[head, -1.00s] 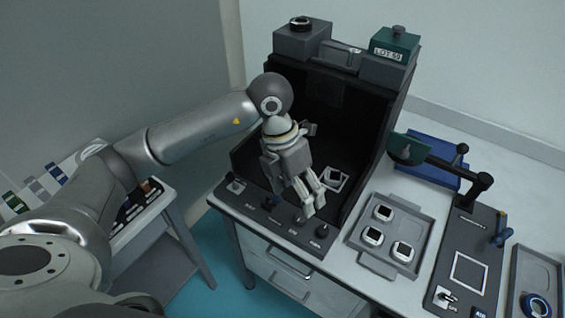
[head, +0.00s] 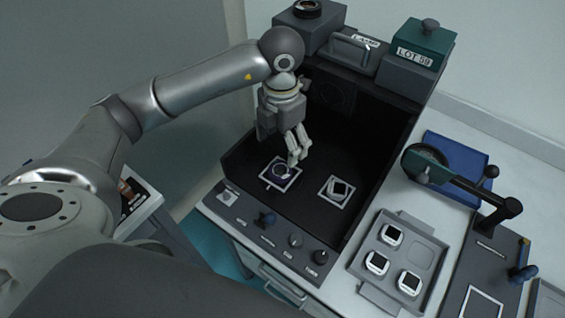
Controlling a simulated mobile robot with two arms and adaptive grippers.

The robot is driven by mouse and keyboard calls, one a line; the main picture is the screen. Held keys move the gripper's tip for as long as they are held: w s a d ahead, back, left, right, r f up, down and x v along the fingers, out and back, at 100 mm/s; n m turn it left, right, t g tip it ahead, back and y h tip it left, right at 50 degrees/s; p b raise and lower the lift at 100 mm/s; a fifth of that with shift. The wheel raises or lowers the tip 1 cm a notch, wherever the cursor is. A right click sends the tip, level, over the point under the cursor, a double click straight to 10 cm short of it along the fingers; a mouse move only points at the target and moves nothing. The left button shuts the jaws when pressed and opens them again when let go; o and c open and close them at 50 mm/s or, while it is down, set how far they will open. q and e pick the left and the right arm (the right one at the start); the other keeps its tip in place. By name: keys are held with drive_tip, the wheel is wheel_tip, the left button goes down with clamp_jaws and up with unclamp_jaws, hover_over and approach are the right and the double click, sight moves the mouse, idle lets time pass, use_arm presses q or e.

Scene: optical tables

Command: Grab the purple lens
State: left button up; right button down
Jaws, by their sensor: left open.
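A small lens-like piece with a purple tint (head: 275,174) lies on a white-outlined square on the dark floor of the black open-front box, at its left. My left gripper (head: 296,158) reaches into the box from above, fingers pointing down and open. Its fingertips are just above the right part of the purple piece and partly hide it. I cannot tell whether they touch it. My right gripper is not in view.
A white-framed square piece (head: 338,190) lies to the right inside the box (head: 392,135), whose side walls rise close by. A front panel has several knobs (head: 265,220). A grey tray (head: 367,293) holds 3 white-framed pieces. A lever device (head: 455,182) stands at right.

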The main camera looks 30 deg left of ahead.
sight(281, 169)
use_arm(q)
drive_tip(key=f, duration=0.3)
drive_tip(key=shift+s+f, duration=0.25)
drive_tip(key=shift+s, duration=0.05)
drive_tip(key=shift+w+f+p, duration=0.15)
drive_tip(key=shift+f+p, duration=0.3)
drive_tip(key=shift+f, duration=0.15)
wheel_tip(281, 169, down, 4)
drive_tip(key=shift+r+p, duration=0.2)
drive_tip(key=shift+p, duration=0.4)
drive_tip(key=shift+a+f, duration=0.1)
drive_tip(key=shift+f, duration=0.35)
drive_tip(key=shift+w, duration=0.1)
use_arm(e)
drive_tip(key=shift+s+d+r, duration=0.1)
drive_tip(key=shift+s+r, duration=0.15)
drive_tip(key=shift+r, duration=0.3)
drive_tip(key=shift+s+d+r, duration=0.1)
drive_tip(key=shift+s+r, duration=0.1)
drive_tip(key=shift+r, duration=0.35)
use_arm(q)
drive_tip(key=shift+c, duration=0.3)
drive_tip(key=c, duration=1.2)
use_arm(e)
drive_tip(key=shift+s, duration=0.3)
use_arm(q)
drive_tip(key=shift+o, duration=0.2)
drive_tip(key=shift+r, duration=0.15)
